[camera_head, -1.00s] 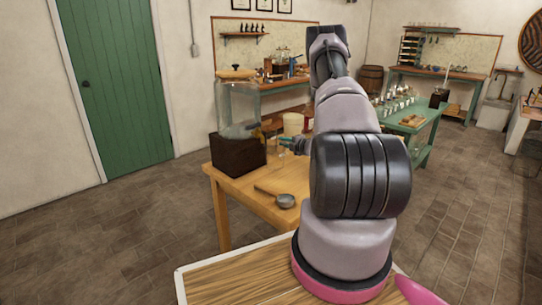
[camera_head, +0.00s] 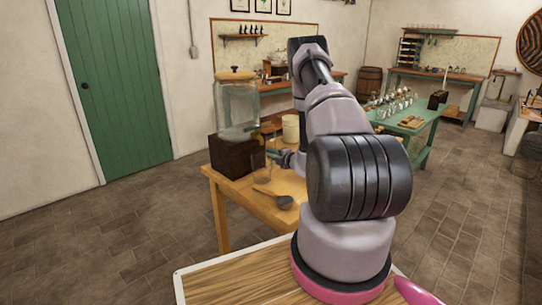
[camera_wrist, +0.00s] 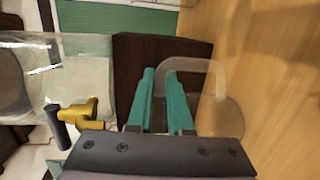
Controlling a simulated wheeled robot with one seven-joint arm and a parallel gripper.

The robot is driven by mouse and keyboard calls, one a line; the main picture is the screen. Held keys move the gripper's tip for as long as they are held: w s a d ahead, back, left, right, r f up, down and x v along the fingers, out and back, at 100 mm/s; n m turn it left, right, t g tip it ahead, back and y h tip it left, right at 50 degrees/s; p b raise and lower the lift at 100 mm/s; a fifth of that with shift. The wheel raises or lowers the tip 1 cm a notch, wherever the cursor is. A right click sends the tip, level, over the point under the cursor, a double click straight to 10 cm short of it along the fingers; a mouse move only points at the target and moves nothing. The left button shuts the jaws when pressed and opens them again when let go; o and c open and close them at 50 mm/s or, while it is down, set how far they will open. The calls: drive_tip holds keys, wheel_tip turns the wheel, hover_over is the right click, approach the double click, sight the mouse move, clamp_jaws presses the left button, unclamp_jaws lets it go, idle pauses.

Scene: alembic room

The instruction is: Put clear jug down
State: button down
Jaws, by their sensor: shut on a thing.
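The clear jug (camera_head: 262,170) is see-through and faint. It appears upright at the front of the wooden dark stand, over the small wooden table (camera_head: 240,190). My gripper (camera_head: 274,154) is at its right side. In the wrist view the teal fingers (camera_wrist: 164,98) are close together at the jug's clear handle, and the jug (camera_wrist: 228,115) shows as a pale outline against the wood. I cannot tell whether its base touches the table.
A large glass jar (camera_head: 237,103) with a brass tap (camera_wrist: 85,112) stands on the dark wooden stand (camera_head: 232,156), close left of the jug. A cream canister (camera_head: 291,128) is behind.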

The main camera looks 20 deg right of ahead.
drive_tip(key=shift+f, duration=0.1)
drive_tip(key=c, duration=0.8)
unclamp_jaws()
